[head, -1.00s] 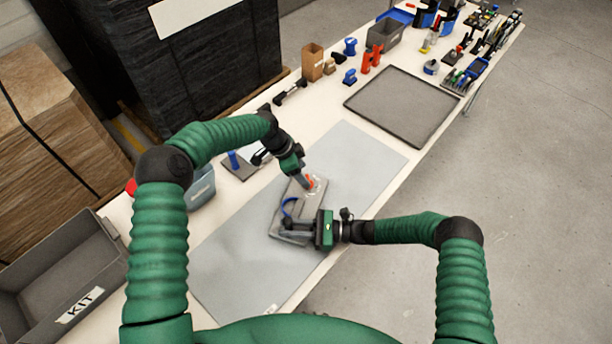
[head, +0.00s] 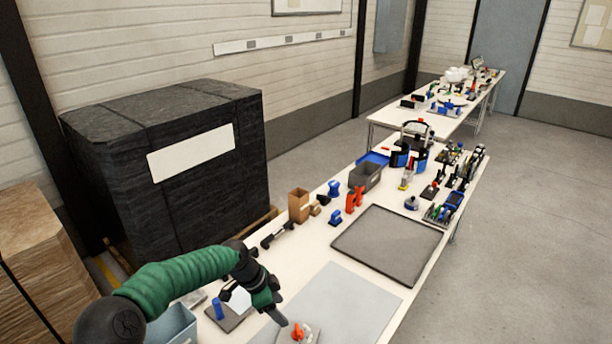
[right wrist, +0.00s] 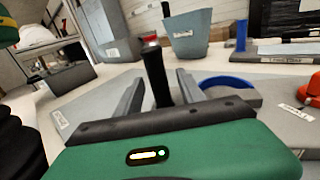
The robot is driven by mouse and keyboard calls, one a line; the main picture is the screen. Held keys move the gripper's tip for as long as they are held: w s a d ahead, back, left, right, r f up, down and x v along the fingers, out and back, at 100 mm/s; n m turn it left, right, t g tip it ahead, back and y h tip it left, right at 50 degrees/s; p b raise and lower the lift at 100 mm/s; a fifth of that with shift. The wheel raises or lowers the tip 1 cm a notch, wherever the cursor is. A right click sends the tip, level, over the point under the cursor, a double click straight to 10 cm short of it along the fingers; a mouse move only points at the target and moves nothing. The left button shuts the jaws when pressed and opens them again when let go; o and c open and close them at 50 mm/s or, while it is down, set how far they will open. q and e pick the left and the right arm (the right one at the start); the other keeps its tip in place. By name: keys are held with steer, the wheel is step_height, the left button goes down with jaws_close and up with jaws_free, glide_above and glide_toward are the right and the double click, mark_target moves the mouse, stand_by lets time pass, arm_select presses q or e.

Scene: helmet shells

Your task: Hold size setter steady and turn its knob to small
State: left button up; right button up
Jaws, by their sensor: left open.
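The size setter shows in the head view only as a bit of grey plate with an orange-red knob (head: 298,332) at the bottom edge. My left gripper (head: 281,320) is open, just left of and above the knob. In the right wrist view the size setter's grey plate (right wrist: 275,118) lies to the right, with a white label, a blue arc (right wrist: 228,82) and part of the orange-red knob (right wrist: 308,92). My right gripper (right wrist: 158,92) has its fingers apart on either side of an upright black post (right wrist: 155,72), with gaps visible beside it. The fingertips' lower contact is hidden.
A blue-grey bin (head: 172,328) and a small plate with a blue peg (head: 218,310) stand left of my left gripper. A large grey tray (head: 388,245) lies beyond the mat (head: 345,305). Small parts line the table's back. A black wrapped stack (head: 165,165) stands behind.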

steer(key=d, duration=1.2)
steer(key=shift+w+d+f, duration=0.1)
steer(key=shift+w, duration=0.2)
steer(key=d+b, duration=0.3)
steer(key=d, duration=0.3)
steer(key=shift+w+d+f, duration=0.1)
steer(key=shift+d, duration=0.4)
